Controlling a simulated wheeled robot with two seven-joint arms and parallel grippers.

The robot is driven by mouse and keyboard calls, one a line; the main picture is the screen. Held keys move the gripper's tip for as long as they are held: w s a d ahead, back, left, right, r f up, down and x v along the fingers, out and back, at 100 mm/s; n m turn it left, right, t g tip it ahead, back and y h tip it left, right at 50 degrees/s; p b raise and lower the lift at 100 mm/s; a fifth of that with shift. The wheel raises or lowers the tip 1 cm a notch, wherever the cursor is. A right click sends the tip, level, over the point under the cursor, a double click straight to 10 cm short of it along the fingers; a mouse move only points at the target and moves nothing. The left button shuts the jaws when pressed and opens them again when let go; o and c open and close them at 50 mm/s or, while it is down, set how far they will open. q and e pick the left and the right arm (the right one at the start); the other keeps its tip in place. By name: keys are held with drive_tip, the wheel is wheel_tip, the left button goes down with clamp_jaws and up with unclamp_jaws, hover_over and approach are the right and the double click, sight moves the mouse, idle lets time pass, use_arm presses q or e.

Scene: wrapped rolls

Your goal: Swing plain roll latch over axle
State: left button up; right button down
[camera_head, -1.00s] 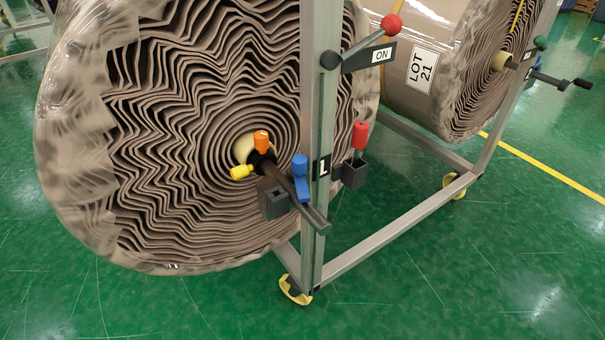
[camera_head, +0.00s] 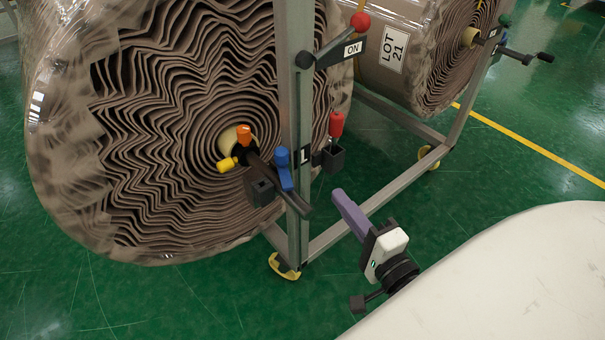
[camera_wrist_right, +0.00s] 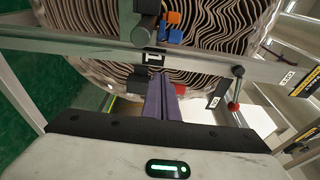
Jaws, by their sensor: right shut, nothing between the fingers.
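The plain roll (camera_head: 110,120) is the large brown corrugated roll at left, wrapped in clear film, with no lot label showing. Its dark axle (camera_head: 258,170) comes out of the core and reaches the metal post. A blue-handled latch piece (camera_head: 284,168) stands upright at the axle by the post; whether it lies over the axle I cannot tell. The blue handle also shows in the right wrist view (camera_wrist_right: 174,17). My right gripper (camera_head: 338,193), with purple fingers, is shut and empty, right of the post and apart from it. It also shows in the wrist view (camera_wrist_right: 161,82). My left gripper is out of view.
A red handle (camera_head: 336,124) stands in a dark socket right of the post (camera_head: 296,120). A red-ball lever (camera_head: 360,22) with an ON plate is above. A second roll (camera_head: 430,60) labelled LOT 21 stands behind. Green floor is clear in front.

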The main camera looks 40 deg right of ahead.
sight(283, 164)
drive_tip(key=w+a+p, duration=0.1)
drive_tip(key=w+a, duration=0.1)
drive_tip(key=w, duration=0.8)
drive_tip(key=shift+a, duration=0.4)
drive_tip(key=shift+p, duration=0.3)
